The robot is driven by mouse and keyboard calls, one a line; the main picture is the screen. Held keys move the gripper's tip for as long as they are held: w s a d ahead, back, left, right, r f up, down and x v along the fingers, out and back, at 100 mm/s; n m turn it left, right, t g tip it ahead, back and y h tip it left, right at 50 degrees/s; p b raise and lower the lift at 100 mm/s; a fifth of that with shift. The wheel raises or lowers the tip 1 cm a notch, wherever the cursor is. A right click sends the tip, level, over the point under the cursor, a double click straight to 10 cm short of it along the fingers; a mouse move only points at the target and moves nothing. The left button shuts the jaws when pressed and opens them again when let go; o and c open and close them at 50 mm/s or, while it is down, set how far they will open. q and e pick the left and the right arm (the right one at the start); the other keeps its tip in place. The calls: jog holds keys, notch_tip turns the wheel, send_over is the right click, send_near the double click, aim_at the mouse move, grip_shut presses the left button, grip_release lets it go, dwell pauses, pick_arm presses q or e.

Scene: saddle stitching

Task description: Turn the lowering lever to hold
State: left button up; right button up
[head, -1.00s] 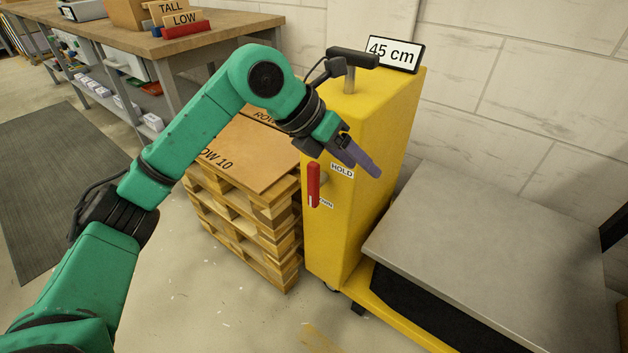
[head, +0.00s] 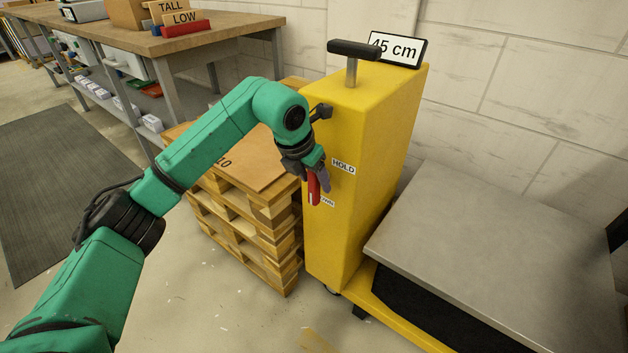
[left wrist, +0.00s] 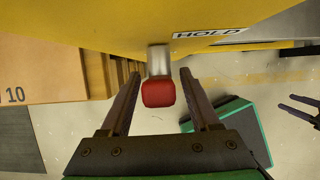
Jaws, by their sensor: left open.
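The red lowering lever (head: 313,192) is on the front of the yellow lift column and hangs downward, its end near a lower label (head: 327,202) that is partly covered. The HOLD label (head: 343,167) is up and to the right of it. My left gripper (head: 320,184) is at the lever and hides its upper part. In the left wrist view, the lever's red grip (left wrist: 158,93) on its metal shaft lies between the two spread fingers (left wrist: 158,80), with gaps on both sides. My right gripper (left wrist: 298,106) shows at that view's right edge, its two fingers apart.
The yellow column (head: 375,130) has a black T-handle (head: 353,49) and a 45 cm sign (head: 397,48) on top. A grey platform (head: 490,235) is to the right. Stacked pallets with a board (head: 250,160) stand close on the left. A workbench (head: 230,25) is behind.

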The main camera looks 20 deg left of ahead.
pick_arm(q)
grip_shut()
